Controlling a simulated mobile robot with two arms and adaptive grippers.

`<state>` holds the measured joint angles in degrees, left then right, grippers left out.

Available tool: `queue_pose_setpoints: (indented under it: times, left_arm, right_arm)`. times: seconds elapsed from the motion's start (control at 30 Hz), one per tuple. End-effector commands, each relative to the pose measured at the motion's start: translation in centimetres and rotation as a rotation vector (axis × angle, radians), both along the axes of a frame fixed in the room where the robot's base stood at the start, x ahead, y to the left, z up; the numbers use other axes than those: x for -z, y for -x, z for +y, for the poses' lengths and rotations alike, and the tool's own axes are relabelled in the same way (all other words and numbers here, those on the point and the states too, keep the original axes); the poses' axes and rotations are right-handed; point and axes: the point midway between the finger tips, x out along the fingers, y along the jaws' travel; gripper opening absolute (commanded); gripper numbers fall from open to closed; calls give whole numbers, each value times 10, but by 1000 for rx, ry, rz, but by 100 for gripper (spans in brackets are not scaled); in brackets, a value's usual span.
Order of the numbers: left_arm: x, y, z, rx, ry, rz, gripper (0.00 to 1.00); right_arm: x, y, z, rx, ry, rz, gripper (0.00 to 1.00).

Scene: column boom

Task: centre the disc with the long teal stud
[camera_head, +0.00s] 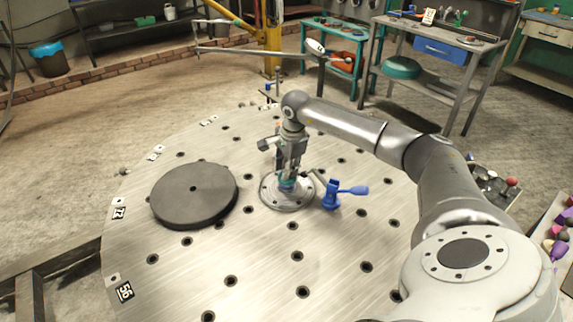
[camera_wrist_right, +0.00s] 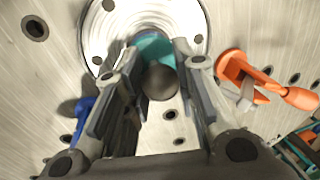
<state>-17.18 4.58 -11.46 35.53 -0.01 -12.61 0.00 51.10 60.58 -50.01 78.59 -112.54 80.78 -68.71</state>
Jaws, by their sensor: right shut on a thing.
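My right gripper (camera_head: 289,177) is shut on the teal stud (camera_head: 287,184), above the middle of a silver disc with bolt holes (camera_head: 271,198). In the right wrist view the fingers (camera_wrist_right: 156,50) stand on both sides of the teal stud (camera_wrist_right: 152,45), which has a dark rounded end (camera_wrist_right: 161,83). The silver disc (camera_wrist_right: 99,30) lies behind it. The fingers partly hide the stud, and I cannot tell how far it sits in the disc. A thick dark grey disc (camera_head: 193,195) lies flat to the left. My left gripper is not in view.
A blue clamp handle (camera_head: 342,192) stands just right of the silver disc. An orange clamp handle (camera_wrist_right: 265,80) shows in the right wrist view. The round metal table (camera_head: 250,265) has several holes and free room in front. A yellow column (camera_head: 272,40) stands behind.

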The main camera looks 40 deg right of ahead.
Motion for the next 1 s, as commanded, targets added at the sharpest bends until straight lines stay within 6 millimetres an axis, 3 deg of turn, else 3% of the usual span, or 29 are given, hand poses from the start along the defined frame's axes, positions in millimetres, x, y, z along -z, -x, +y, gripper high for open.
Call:
queue_pose_setpoints:
  times: [1.0]
  left_arm:
    - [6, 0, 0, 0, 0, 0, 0]
  right_arm:
    - [9, 0, -1, 1, 1, -2, 1]
